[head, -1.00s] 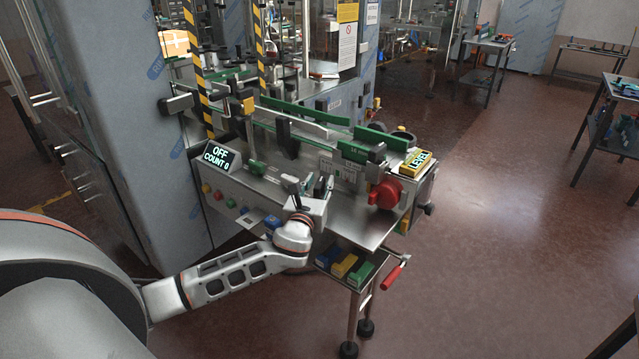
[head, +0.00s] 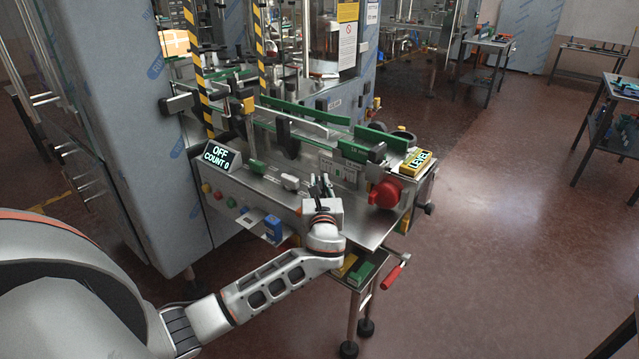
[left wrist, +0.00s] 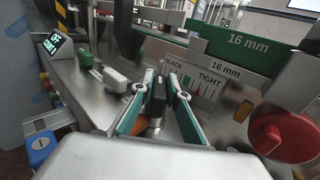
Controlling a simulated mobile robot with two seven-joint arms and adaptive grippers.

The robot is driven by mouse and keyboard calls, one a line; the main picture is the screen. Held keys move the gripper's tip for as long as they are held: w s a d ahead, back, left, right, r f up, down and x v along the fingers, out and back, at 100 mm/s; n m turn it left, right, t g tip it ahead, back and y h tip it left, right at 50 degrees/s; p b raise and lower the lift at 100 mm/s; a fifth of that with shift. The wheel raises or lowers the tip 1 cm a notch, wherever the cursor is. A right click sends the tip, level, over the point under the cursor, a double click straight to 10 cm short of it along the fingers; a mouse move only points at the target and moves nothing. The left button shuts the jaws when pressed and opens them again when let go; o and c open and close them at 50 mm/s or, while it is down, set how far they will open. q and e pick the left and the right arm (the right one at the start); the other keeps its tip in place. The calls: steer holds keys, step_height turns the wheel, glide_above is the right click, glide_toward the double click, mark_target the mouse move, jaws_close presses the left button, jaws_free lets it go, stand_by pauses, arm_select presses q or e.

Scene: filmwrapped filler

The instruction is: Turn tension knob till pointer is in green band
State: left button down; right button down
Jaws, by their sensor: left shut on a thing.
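My left gripper (head: 322,184) is at the front of the machine's metal deck, below the tension gauge. In the left wrist view, its two green-lined fingers (left wrist: 158,102) stand on either side of a dark upright knob (left wrist: 158,90) and are shut on it. A metal stem shows under the knob. The gauge plate (left wrist: 197,80), marked SLACK and TIGHT, is just behind and right of the knob. My right gripper is not in view.
A red round knob (head: 385,193) stands right of the gripper. A yellow LEVEL box (head: 416,163) is at the deck's right end. A display (head: 218,155) reading OFF, COUNT 0 is at left. Green guide rails (head: 305,110) run behind. A blue box (head: 273,228) is at the front.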

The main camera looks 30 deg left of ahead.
arm_select(q)
steer(key=shift+w+d+f+n+g+y, duration=0.1)
steer(key=shift+d+n+g+y, duration=0.05)
steer(key=shift+n+g+y, duration=0.85)
steer(key=shift+n+g+y+b, duration=0.75)
steer(key=shift+n+g+y, duration=0.05)
steer(key=shift+g+y, duration=0.2)
steer(key=shift+n+g+y+b, duration=0.7)
steer(key=shift+n+g+b, duration=0.25)
steer(key=shift+g, duration=0.25)
steer(key=shift+n+g+y+b, duration=0.3)
steer(key=shift+n+g+b, duration=0.2)
steer(key=shift+g, duration=0.2)
steer(key=shift+n+g+b, duration=0.25)
steer(key=shift+g+b, duration=0.1)
steer(key=shift+g, duration=0.15)
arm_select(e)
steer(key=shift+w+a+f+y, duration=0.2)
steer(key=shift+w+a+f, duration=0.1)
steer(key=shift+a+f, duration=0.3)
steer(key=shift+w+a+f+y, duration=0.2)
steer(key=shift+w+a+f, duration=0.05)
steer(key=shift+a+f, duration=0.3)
arm_select(q)
steer(key=c, duration=2)
jaws_free()
steer(key=shift+o, duration=0.2)
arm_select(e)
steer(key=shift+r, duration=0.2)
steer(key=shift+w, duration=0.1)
